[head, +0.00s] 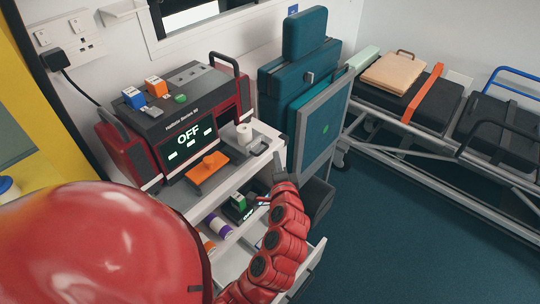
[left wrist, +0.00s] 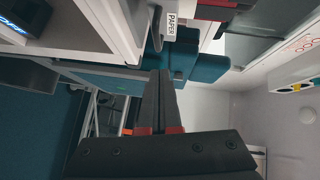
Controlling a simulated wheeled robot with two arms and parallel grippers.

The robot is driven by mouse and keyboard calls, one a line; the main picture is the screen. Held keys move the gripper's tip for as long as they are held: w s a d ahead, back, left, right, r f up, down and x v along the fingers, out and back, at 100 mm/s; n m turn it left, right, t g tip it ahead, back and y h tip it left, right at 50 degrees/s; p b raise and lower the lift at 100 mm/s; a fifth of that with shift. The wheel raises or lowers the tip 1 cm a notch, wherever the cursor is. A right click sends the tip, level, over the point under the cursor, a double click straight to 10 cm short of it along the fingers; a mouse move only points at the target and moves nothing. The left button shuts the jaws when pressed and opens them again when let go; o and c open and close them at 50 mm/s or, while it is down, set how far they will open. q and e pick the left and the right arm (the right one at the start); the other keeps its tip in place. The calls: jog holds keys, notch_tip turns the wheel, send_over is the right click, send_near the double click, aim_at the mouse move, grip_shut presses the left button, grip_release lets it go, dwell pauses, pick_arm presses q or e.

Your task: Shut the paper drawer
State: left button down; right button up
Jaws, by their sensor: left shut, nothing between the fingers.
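The paper drawer (head: 258,149) appears as a small grey tray that stands out from the lower right front of the red and black monitor (head: 188,128). A white paper roll (head: 244,133) sits at its inner end. In the left wrist view a white PAPER label (left wrist: 170,22) shows at the top, beside a red part. My left gripper (head: 279,176) is shut and empty, just in front of and below the drawer, apart from it as far as I can tell. Its closed fingers (left wrist: 160,76) point toward the label's area. My right gripper is not in view.
A lower shelf holds a green item (head: 238,201) and a purple-banded roll (head: 217,225). Teal cases (head: 300,75) stand to the right, with a stretcher (head: 405,90) beyond. Dark floor (head: 400,220) is clear.

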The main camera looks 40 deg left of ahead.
aim_at(240, 141)
pick_arm(q)
jog(key=shift+a+f+p, duration=0.15)
jog(key=shift+a+p, duration=0.15)
jog(key=shift+a, duration=0.9)
jog(key=shift+a+f, duration=0.25)
jog(key=shift+a, duration=0.15)
jog(key=shift+a+r+p, duration=0.15)
jog(key=shift+a+p, duration=0.2)
jog(key=shift+a, duration=0.05)
jog(key=a+p, duration=0.1)
jog(key=a, duration=0.2)
jog(key=a+p, duration=0.1)
jog(key=a, duration=0.3)
jog(key=a+p, duration=0.1)
jog(key=a, duration=0.2)
jog(key=shift+w+a, duration=0.35)
